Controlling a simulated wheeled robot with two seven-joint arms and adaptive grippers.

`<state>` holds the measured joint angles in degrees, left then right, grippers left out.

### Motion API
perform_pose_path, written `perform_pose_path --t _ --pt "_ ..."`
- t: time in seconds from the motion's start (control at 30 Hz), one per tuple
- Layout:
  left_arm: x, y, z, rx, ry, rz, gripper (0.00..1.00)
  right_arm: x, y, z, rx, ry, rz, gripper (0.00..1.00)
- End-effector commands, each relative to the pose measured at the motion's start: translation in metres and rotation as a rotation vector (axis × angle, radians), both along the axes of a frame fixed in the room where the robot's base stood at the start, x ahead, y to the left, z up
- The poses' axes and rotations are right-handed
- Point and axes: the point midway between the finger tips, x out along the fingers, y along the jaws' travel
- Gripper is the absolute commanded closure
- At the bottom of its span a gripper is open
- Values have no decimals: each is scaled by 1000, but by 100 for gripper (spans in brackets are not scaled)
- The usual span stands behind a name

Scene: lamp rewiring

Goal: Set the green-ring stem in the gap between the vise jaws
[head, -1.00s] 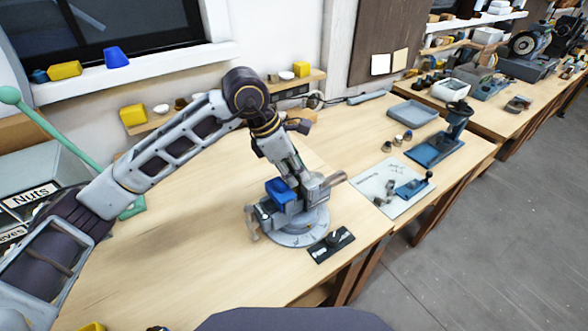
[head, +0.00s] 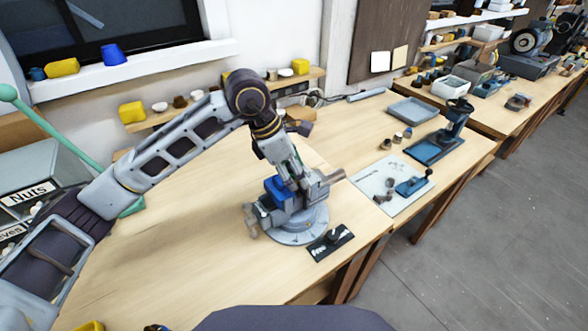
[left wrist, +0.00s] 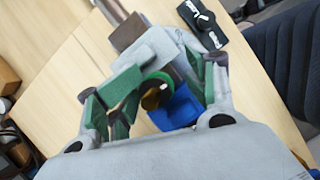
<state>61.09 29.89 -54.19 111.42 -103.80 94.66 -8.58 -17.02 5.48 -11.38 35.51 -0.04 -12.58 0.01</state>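The grey vise (head: 290,218) with a blue part (head: 276,187) stands on a round base near the bench's front edge. In the left wrist view the vise (left wrist: 160,48) shows beyond my fingers, its blue part (left wrist: 178,110) below them. My left gripper (head: 290,180) is pointed down over the vise. In the left wrist view its green-padded fingers (left wrist: 162,88) stand apart. The green-ring stem (left wrist: 152,80) shows between them, a green ring around a brass-coloured end, at the vise. Its lower part is hidden, so I cannot tell how deep it sits between the jaws. My right gripper is not in view.
A black labelled plate (head: 330,242) lies in front of the vise. To its right are a white mat (head: 375,177) with small parts and a blue tool, a grey tray (head: 411,110) and a blue press (head: 440,146). The bench left of the vise is clear.

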Motion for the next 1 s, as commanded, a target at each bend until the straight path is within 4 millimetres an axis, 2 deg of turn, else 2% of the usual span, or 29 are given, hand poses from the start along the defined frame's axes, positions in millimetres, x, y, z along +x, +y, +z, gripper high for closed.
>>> perform_pose_path --t 0.3,0.57,0.77,1.0 --pt "1 1 0 4 -2 3 44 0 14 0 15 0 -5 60" --pt "2 4 8 0 -6 4 44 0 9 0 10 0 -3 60" --pt "0 11 28 0 -7 3 44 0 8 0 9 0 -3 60" --pt "-3 24 61 0 -8 2 44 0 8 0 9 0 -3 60"
